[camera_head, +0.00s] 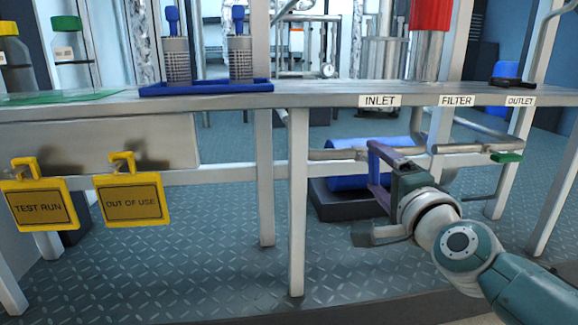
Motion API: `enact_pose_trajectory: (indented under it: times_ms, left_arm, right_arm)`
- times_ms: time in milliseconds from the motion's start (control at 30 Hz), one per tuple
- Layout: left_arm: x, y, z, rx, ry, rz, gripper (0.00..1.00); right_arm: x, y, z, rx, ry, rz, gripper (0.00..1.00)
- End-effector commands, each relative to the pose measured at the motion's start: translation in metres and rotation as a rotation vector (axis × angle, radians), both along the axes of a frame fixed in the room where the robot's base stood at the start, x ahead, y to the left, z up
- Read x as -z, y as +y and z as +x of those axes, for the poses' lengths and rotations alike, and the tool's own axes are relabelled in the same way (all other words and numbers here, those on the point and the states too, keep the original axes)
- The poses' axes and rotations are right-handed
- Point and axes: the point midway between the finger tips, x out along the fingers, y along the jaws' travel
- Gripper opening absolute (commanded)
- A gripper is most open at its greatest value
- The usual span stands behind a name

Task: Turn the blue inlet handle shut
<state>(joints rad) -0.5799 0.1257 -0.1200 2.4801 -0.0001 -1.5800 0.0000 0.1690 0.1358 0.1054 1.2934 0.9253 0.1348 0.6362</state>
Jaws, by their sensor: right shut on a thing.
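The blue inlet handle (407,150) is on the pipe below the INLET label, under the shelf edge. Only a small part of it shows; my gripper hides the rest. My right gripper (384,160) reaches up from the lower right and is shut on the handle. The exact angle of the handle cannot be told. My left gripper is not in view.
A green handle (507,157) sits on the pipe below the OUTLET label. A frame post (298,200) stands left of my gripper. A large blue cylinder (345,178) lies behind it. Yellow tags (133,220) hang at the left.

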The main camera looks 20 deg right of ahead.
Motion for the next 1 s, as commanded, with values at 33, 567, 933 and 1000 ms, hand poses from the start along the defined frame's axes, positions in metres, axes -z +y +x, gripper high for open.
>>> enact_pose_trajectory:
  times_ms: [33,567,933,1000]
  left_arm:
    - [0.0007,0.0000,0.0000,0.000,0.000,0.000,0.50]
    - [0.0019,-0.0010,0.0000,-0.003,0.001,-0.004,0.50]
    - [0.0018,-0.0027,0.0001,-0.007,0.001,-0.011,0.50]
    - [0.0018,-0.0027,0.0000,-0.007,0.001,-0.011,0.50]
  right_arm:
    - [0.0002,0.0002,0.0000,0.000,-0.006,0.024,0.24]
    - [-0.0004,0.0003,0.0001,-0.001,-0.034,0.144,0.24]
    - [-0.0006,0.0002,0.0002,0.000,-0.036,0.145,0.88]
    - [-0.0005,0.0003,0.0001,0.000,-0.036,0.144,0.96]
